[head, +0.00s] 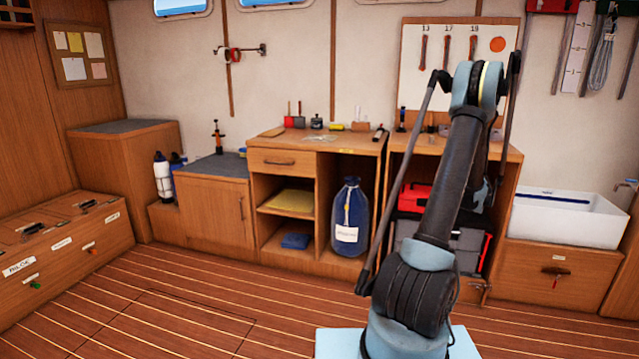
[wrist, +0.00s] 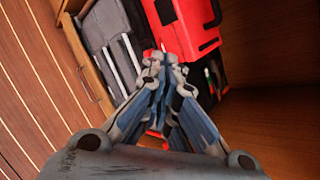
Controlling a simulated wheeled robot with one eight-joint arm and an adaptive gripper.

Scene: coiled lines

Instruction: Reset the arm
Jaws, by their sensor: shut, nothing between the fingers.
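My gripper (wrist: 162,58) shows in the wrist view with its fingers together and nothing between them. It points toward a red toolbox (wrist: 190,28) and a grey case (wrist: 105,25) in an open cabinet bay. In the head view my arm (head: 452,170) rises from the lower right and bends over near the workbench, and the gripper itself is hidden behind it. The red toolbox (head: 415,197) sits on top of the grey case (head: 468,246) in the bay under the bench, partly behind my arm.
A blue bottle (head: 348,215) stands in the bay left of my arm. A white sink (head: 568,217) is at the right. Small tools lie on the bench top (head: 350,141). A wooden chest (head: 65,255) stands at the left. The plank floor (head: 170,300) in front is clear.

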